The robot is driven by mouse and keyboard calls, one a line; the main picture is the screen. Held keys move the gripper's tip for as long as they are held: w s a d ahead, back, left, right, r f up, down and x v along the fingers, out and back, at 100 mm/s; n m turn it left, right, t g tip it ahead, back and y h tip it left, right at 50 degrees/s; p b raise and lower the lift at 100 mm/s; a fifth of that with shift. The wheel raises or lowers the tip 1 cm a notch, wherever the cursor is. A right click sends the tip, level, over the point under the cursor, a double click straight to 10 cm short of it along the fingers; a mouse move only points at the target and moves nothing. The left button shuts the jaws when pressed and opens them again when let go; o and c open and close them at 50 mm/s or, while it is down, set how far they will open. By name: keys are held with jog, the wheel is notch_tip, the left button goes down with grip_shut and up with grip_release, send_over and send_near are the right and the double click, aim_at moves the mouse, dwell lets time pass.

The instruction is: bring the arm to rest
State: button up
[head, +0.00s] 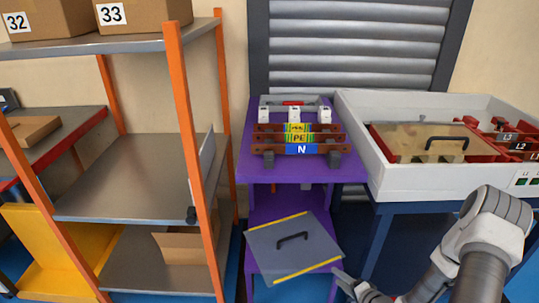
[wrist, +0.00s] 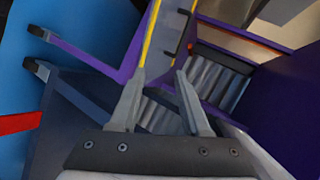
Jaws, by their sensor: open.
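My gripper (head: 345,283) is low at the bottom right of centre in the head view, beside the right front corner of a grey panel (head: 270,252). The panel has yellow edges and a black handle and lies tilted in the picture at the lower level of the purple cart (head: 350,170). In the wrist view my gripper (wrist: 160,82) has its two fingers apart with nothing held between them. A yellow edge strip (wrist: 150,35) runs down close to the left fingertip; I cannot tell whether they touch.
An orange-post shelf rack (head: 180,90) stands on the left. Busbars with N and PE labels (head: 300,149) sit on the cart top. A white box (head: 430,180) with a handled clear cover (head: 405,140) stands on the right, behind my arm. A grey shutter (head: 355,50) is behind.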

jog(key=w+d+r+n+g+h, duration=0.1)
jog(key=d+r+n+g+h, duration=0.15)
jog(key=r, duration=0.95)
jog(key=w+d+r+n+g+h, duration=0.15)
jog(key=r+n+h, duration=0.25)
jog(key=r, duration=0.9)
jog(key=s+a+r+n, duration=0.2)
jog(key=s+a+r, duration=0.2)
jog(key=s+r, duration=0.55)
jog(key=s+a+r+n+g+y, duration=0.1)
jog(key=s+a+r, duration=0.3)
jog(key=s, duration=0.3)
jog(key=s+a+r+n+g, duration=0.1)
jog(key=s+a+r, duration=0.2)
jog(key=s, duration=0.4)
notch_tip(320, 180, up, 24)
jog(key=s+p, duration=0.1)
jog(key=p, duration=2.3)
jog(key=shift+a+r, duration=0.15)
jog(key=shift+a, duration=0.15)
jog(key=shift+d, duration=0.1)
